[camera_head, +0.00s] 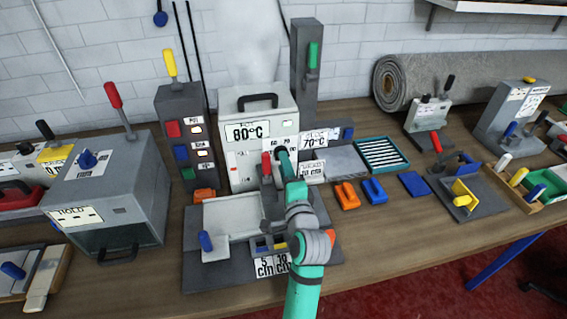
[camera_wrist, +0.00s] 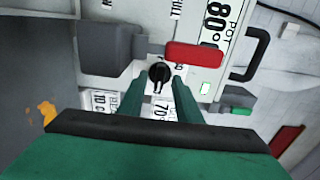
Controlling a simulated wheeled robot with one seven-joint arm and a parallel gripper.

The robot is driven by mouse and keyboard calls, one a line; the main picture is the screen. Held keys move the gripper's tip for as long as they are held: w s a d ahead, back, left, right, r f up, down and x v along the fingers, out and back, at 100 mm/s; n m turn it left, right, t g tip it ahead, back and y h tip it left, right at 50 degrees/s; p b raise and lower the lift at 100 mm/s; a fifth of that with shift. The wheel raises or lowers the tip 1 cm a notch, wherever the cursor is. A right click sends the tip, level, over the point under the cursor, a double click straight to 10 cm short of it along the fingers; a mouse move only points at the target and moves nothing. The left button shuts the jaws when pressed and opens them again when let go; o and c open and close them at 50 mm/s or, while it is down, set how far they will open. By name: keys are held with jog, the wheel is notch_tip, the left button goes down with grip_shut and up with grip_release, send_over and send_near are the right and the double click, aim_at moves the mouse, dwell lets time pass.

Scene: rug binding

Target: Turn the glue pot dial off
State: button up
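The glue pot (camera_head: 285,107) is a pale box with a black handle and an 80°C label. Its dial (camera_wrist: 159,73) is a small black knob on the front face, with a pale mark toward the bottom of the wrist view. My gripper (camera_wrist: 159,84) has its two green fingers on either side of the dial, with a visible gap between them. I cannot tell whether either finger touches the knob. In the head view my gripper (camera_head: 284,160) is in front of the pot's lower right face and largely covers the dial.
A red-handled lever (camera_head: 266,163) stands just left of my gripper; its red grip (camera_wrist: 195,54) is close to the fingers in the wrist view. A grey column (camera_head: 303,75) rises right of the pot. A grey button box (camera_head: 182,135) stands at its left.

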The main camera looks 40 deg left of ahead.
jog(key=shift+x, duration=0.8)
jog(key=shift+w+d, duration=0.1)
jog(key=shift+w, duration=0.05)
jog(key=shift+c, duration=0.7)
grip_shut()
